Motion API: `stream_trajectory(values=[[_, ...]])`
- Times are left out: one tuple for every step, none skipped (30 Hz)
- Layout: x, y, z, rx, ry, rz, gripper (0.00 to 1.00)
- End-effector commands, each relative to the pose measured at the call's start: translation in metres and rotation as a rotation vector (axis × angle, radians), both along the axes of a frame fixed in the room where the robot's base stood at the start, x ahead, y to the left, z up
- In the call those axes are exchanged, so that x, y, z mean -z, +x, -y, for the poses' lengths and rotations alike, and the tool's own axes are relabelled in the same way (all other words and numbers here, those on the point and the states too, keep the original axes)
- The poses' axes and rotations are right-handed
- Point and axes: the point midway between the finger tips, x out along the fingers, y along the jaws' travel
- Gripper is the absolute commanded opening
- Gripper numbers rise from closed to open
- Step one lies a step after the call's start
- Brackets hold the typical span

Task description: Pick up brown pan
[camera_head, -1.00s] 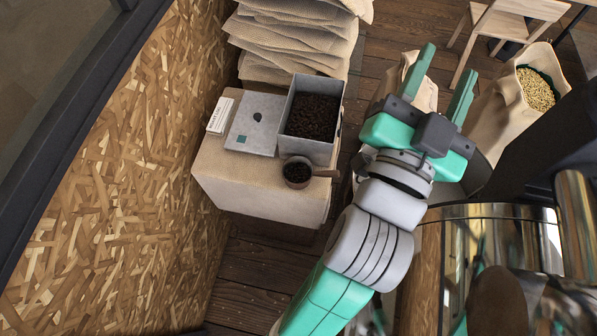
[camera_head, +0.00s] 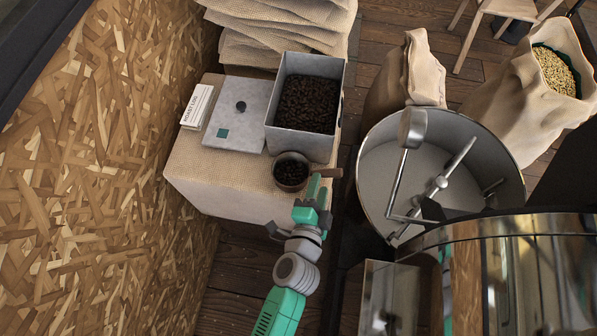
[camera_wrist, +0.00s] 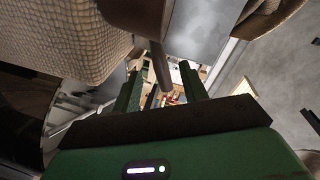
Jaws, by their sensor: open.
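The brown pan (camera_head: 290,173) is small and round and holds dark beans. It sits at the front right of the burlap-covered stand, and its handle (camera_head: 328,173) sticks out to the right past the stand's edge. My gripper (camera_head: 319,188) is open at the handle, its fingers pointing towards it. In the wrist view the handle (camera_wrist: 160,62) runs down into the gap between the two green fingers of my gripper (camera_wrist: 160,85). The pan's brown body (camera_wrist: 132,14) is at the top there. I cannot tell whether the fingers touch the handle.
Stacked sacks (camera_head: 285,25) are behind. A round metal drum (camera_head: 380,175) with stirring arms is right of the stand.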

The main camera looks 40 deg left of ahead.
Motion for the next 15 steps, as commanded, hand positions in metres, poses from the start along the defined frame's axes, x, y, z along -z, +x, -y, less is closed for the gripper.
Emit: stream_trajectory(values=[[0.000, 0.001, 0.000, 0.000, 0.000, 0.000, 0.43], [0.000, 0.003, -0.002, 0.000, 0.000, 0.000, 0.43], [0.000, 0.009, -0.004, -0.001, -0.001, 0.001, 0.43], [0.000, 0.014, -0.007, -0.001, -0.001, 0.001, 0.43], [0.001, 0.020, -0.010, -0.001, -0.001, 0.001, 0.43], [0.002, 0.027, -0.013, -0.001, 0.000, 0.002, 0.43], [0.003, 0.031, -0.015, -0.001, 0.000, 0.002, 0.43], [0.006, 0.036, -0.016, -0.001, -0.001, 0.001, 0.43], [0.006, 0.040, -0.018, -0.001, 0.000, 0.002, 0.43], [0.008, 0.043, -0.019, -0.001, -0.001, 0.001, 0.43], [0.008, 0.045, -0.020, -0.001, -0.001, 0.001, 0.43], [0.008, 0.047, -0.020, -0.001, -0.001, 0.001, 0.43], [0.008, 0.047, -0.021, -0.001, -0.001, 0.001, 0.43], [0.008, 0.047, -0.021, 0.000, -0.001, 0.000, 0.43], [0.008, 0.047, -0.021, 0.000, -0.001, 0.000, 0.43]])
